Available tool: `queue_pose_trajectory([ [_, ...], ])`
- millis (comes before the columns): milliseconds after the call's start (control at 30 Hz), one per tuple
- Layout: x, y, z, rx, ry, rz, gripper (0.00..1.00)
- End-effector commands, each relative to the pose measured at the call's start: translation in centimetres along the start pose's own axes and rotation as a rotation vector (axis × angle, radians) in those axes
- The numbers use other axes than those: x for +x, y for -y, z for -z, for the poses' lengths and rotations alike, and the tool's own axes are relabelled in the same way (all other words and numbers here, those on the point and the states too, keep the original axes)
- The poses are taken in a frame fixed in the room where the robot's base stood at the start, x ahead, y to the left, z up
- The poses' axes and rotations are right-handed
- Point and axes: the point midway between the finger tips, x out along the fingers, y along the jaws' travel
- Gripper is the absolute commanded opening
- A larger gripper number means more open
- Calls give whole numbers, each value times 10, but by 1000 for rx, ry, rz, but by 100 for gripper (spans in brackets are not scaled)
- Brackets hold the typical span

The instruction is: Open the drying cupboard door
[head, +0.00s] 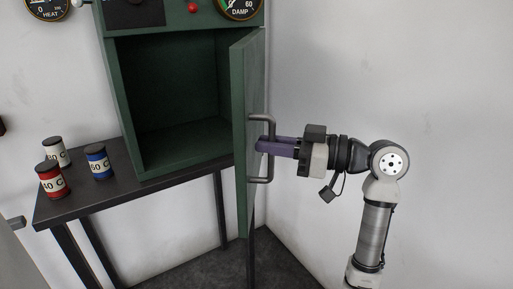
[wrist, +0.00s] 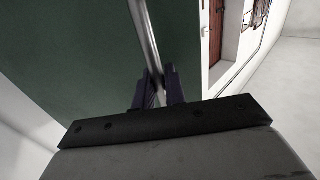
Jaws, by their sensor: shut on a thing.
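The green drying cupboard (head: 122,105) stands on a dark table. Its door (head: 240,95) is swung wide open on the right side and the empty inside shows. The door has a grey bar handle (head: 271,165) on its outer face. My gripper (head: 262,146) comes from the right, with its purple fingers shut on the handle. In the wrist view my gripper (wrist: 159,90) has a finger on each side of the handle (wrist: 143,40), with the green door (wrist: 70,70) behind it.
Red, blue and white labelled canisters (head: 98,163) stand on the dark table (head: 135,200), left of the cupboard. Two dials and a red knob (head: 193,8) sit above the opening. A white wall (head: 400,70) is close behind my arm. Dark floor shows below.

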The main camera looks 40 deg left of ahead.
Motion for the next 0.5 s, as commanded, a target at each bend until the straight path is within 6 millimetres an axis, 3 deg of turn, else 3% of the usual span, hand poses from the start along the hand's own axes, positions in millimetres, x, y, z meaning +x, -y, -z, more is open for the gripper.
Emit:
queue_pose_trajectory([
  [300, -75, -38, 1, 2, -2, -5, 0],
  [500, -108, -62, 2, 2, -2, -4, 0],
])
